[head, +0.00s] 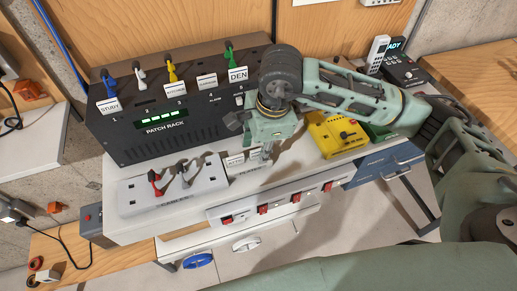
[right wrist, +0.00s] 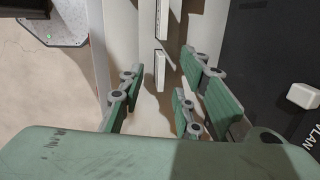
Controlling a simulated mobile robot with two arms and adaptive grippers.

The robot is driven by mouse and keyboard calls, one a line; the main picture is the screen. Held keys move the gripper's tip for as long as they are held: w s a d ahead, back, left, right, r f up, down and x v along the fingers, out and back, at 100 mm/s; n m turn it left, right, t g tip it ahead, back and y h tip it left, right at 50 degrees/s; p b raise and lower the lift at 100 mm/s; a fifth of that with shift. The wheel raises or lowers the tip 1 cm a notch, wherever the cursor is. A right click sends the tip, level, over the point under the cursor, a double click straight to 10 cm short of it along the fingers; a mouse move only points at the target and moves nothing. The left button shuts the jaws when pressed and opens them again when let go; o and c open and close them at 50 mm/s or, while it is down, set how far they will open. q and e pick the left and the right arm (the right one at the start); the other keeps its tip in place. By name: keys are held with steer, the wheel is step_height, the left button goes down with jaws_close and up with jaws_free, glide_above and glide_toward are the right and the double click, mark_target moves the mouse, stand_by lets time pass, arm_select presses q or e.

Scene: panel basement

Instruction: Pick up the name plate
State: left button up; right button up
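Two small white name plates stand on the grey bench top in front of the patch rack; one (head: 235,161) is just left of my right gripper (head: 264,151), the other (head: 253,155) is right beside its fingers. Their lettering is too small to read. In the right wrist view two white plates show edge-on, one (right wrist: 162,18) farther up and one (right wrist: 160,70) between the fingertips of my right gripper (right wrist: 157,82). The fingers are spread, with gaps to this plate on both sides. My left gripper is not in view.
The black patch rack (head: 165,146) stands behind, with label cards such as STUDY (head: 109,105) and DEN (head: 238,75). A white socket block (head: 135,206) with cables lies left. A yellow box (head: 337,136) stands right of the gripper. Red switches line the bench front.

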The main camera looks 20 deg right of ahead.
steer(key=shift+w+a+f, duration=0.1)
steer(key=shift+a+f, duration=0.1)
steer(key=shift+f, duration=0.55)
steer(key=shift+c, duration=0.5)
jaws_close()
steer(key=shift+r, duration=0.1)
